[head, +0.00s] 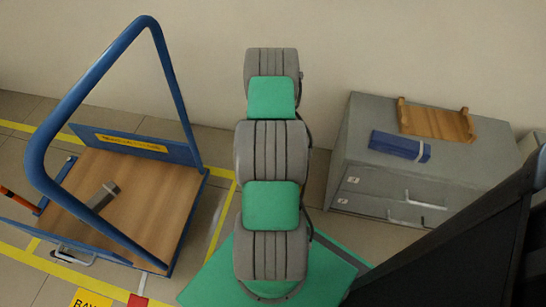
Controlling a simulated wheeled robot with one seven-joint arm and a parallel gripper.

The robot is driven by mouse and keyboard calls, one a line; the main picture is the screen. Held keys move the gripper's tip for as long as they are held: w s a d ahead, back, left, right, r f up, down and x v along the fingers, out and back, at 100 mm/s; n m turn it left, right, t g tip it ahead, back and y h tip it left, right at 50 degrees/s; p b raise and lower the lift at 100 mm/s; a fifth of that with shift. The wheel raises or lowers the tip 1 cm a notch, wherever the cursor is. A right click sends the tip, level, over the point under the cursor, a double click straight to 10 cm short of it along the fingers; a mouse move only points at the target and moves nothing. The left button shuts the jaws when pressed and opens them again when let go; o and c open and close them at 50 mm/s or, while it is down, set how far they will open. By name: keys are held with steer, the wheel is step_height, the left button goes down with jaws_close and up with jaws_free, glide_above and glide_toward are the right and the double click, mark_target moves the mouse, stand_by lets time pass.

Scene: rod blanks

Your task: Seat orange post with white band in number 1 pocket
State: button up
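An orange bar (20,201) shows at the far left edge, by the blue cart; the frame cuts it off. I see no white band on its visible part, so I cannot tell whether it is the orange post. No pocket marked number 1 can be made out. A blue block with a white band (396,145) lies on top of the grey cabinet (364,118) at the right, beside a wooden rack (436,122). My gripper is not in view.
A blue-handled cart (150,205) with a wooden deck stands at the left, carrying a short grey bar (103,196). The cabinet has labelled drawers. Yellow lines mark the tiled floor (215,188). A pale wall (380,40) stands behind. A floor strip between cart and cabinet is partly covered.

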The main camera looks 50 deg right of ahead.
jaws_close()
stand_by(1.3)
